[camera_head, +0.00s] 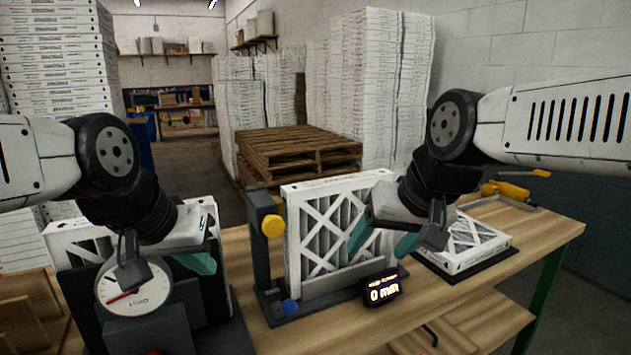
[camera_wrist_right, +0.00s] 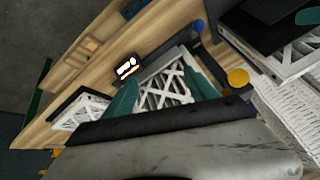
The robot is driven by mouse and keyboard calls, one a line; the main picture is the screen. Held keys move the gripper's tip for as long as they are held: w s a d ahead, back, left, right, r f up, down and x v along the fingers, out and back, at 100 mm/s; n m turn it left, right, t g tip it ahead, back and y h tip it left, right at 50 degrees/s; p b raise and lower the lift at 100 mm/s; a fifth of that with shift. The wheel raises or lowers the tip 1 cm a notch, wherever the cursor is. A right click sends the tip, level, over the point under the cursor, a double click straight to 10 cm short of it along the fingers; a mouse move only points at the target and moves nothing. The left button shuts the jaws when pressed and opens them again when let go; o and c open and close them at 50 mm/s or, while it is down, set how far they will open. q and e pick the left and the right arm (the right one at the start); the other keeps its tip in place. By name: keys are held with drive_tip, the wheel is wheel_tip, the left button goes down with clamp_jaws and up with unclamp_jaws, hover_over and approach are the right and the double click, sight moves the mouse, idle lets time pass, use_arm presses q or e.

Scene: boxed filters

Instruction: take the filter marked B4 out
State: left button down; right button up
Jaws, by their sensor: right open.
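A white-framed filter with a lattice front (camera_head: 325,230) stands upright in a dark fixture in the middle of the bench. A second filter (camera_head: 85,240) stands at the left behind a load dial (camera_head: 140,292). A third (camera_head: 468,247) lies flat on a dark mat at the right. I cannot read B4 on any of them. My right gripper (camera_head: 381,241) is open and empty at the middle filter's right side; in the right wrist view that filter (camera_wrist_right: 165,88) shows beyond the parted fingers. My left gripper (camera_head: 170,266) hangs over the dial; one teal fingertip shows, the other is hidden.
A small display reading 0 mm (camera_head: 381,288) stands on the bench before the middle filter. The fixture post (camera_head: 264,240) has a yellow knob. A yellow tool (camera_head: 506,191) lies at the back right. A pallet stack (camera_head: 295,150) stands behind the bench.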

sight(321, 182)
drive_tip(key=w+a+r+m+g, duration=0.1)
drive_tip(key=w+a+m, duration=0.2)
drive_tip(key=w, duration=0.4)
drive_tip(key=w+a+r+m+g+h, duration=0.1)
drive_tip(key=w+a+r+m+g, duration=0.1)
drive_tip(key=w+m, duration=0.3)
drive_tip(key=w+a+r+m+g, duration=0.2)
drive_tip(key=w+m, duration=0.3)
drive_tip(key=w, duration=0.5)
drive_tip(key=shift+a+h, duration=0.3)
drive_tip(key=shift+a, duration=0.6)
drive_tip(key=shift+w+d+f+g+h, duration=0.15)
drive_tip(key=shift+w+d+f, duration=0.1)
drive_tip(key=shift+f, duration=0.3)
drive_tip(key=shift+w+d+f+g+h, duration=0.15)
drive_tip(key=shift+w+d+f, duration=0.1)
drive_tip(key=shift+f, duration=0.25)
drive_tip(key=shift+w+f, duration=0.2)
drive_tip(key=shift+f, duration=0.15)
drive_tip(key=shift+d+f, duration=0.1)
drive_tip(key=shift+f, duration=3.75)
clamp_jaws()
